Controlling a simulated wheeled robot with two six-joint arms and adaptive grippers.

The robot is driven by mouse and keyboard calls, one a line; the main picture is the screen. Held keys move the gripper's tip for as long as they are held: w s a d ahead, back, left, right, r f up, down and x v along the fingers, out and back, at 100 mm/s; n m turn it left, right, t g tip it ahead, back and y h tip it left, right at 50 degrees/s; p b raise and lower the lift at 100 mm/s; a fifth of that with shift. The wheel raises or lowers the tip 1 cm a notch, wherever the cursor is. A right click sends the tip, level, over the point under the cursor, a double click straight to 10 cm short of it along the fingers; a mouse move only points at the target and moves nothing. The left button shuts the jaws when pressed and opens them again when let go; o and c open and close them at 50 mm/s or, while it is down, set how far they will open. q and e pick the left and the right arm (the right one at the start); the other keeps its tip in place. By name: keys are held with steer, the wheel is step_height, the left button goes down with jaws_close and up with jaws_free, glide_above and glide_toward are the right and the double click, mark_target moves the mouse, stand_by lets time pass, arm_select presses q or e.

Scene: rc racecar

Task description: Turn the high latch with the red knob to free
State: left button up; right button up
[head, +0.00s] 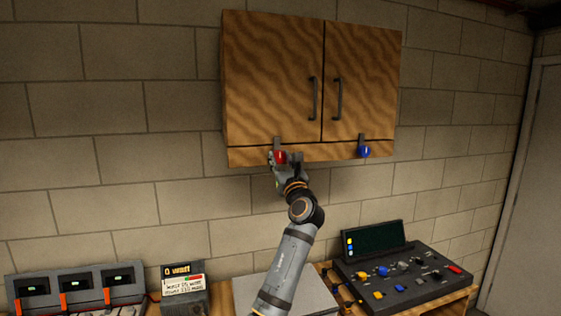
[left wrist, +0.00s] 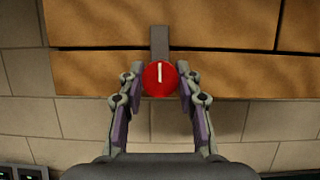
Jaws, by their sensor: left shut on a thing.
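The red knob (head: 280,157) sits at the bottom edge of a wooden wall cabinet (head: 270,75), under its left door. A grey latch bar (head: 277,143) stands upright above the knob, reaching over the seam onto the door. In the left wrist view the red knob (left wrist: 159,78) has a white line that points straight up, in line with the latch bar (left wrist: 160,42). My left gripper (left wrist: 160,82) is shut on the red knob, a finger on each side. In the head view my left gripper (head: 284,165) partly covers the knob. My right gripper is not in view.
A blue knob (head: 364,151) with its own upright latch is under the right door. Both doors are closed, with dark handles (head: 312,98). Below are a control panel (head: 405,275), a small sign box (head: 184,290) and a charger unit (head: 75,285).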

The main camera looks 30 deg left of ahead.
arm_select(q)
steer(key=n+g+y+b, duration=0.1)
steer(key=n+g+b, duration=0.1)
steer(key=n, duration=0.3)
steer(key=shift+f+b, duration=0.2)
steer(key=shift+b, duration=0.65)
steer(key=n+g+y+b, duration=0.1)
steer(key=n, duration=0.1)
steer(key=shift+d+n+g, duration=0.1)
steer(key=shift+n+g, duration=0.3)
steer(key=n+g, duration=0.1)
steer(key=n, duration=0.1)
steer(key=shift+r+n+b, duration=0.15)
steer(key=shift+n+b, duration=0.15)
steer(key=shift+b, duration=0.1)
steer(key=shift+r+n+g, duration=0.1)
steer(key=shift+n+g, duration=0.4)
steer(key=shift+n, duration=0.6)
steer(key=n+g, duration=0.1)
steer(key=n, duration=0.2)
steer(key=shift+w+r, duration=0.1)
steer(key=n+g+h+p, duration=0.1)
steer(key=n, duration=0.3)
steer(key=shift+g, duration=0.4)
steer(key=shift+n+h+p, duration=0.4)
steer(key=shift+n+h, duration=0.1)
steer(key=shift+n, duration=0.6)
